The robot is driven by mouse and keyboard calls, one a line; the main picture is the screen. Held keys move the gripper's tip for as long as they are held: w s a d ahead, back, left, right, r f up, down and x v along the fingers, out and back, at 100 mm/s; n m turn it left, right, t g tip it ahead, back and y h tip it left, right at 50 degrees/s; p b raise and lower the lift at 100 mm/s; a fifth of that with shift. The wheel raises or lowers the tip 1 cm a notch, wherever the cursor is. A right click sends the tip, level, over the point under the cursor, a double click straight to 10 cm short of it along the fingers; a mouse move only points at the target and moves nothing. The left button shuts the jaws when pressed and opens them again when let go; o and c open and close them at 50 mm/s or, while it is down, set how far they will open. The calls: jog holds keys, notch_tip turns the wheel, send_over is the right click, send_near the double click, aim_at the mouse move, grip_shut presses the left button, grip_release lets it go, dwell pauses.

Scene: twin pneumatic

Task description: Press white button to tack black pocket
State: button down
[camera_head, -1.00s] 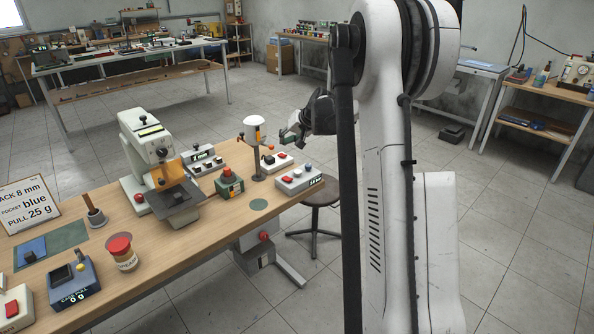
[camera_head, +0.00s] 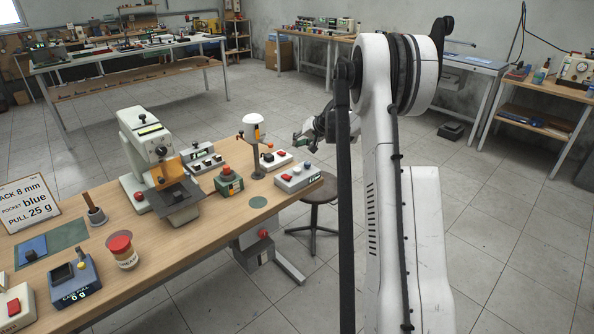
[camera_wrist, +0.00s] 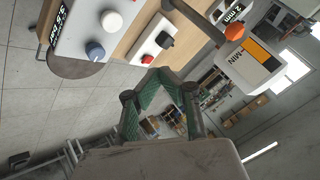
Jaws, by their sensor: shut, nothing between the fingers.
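A light control box (camera_head: 298,179) stands at the right end of the wooden bench, with red, white and blue buttons. In the wrist view the box (camera_wrist: 72,28) is at upper left, its white button (camera_wrist: 112,21) beside a blue-grey button (camera_wrist: 95,50). My gripper (camera_head: 301,135), dark with green finger pads in the wrist view (camera_wrist: 160,73), is shut and empty, apart from the buttons. A white sewing-like machine (camera_head: 150,150) stands further left, with a dark plate (camera_head: 182,200) in front. A blue piece (camera_head: 32,246) lies on a green mat; I cannot make out a black pocket.
A lamp-like post (camera_head: 256,150) with a white top stands near the box, beside another small button box (camera_head: 274,160). A sign (camera_head: 28,202) reads tack 8 mm, pocket blue, pull 25 g. A stool (camera_head: 318,190) stands off the bench's right end.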

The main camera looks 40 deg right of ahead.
jog(key=b, duration=0.3)
send_over(298, 169)
notch_tip(298, 169, down, 7)
jog(key=shift+a+f, duration=0.15)
jog(key=shift+f, duration=0.05)
jog(key=shift+f+b, duration=0.35)
jog(key=shift+f, duration=0.25)
jog(key=shift+f, duration=0.1)
dwell(0.7)
jog(key=shift+f+b, duration=0.35)
jog(key=shift+b, duration=0.15)
jog(key=shift+f+b, duration=0.55)
jog(key=shift+f, duration=0.1)
dwell(0.9)
jog(key=shift+r, duration=0.1)
dwell(0.3)
jog(key=shift+r+p, duration=0.4)
jog(key=shift+r, duration=0.6)
jog(key=shift+r, duration=0.1)
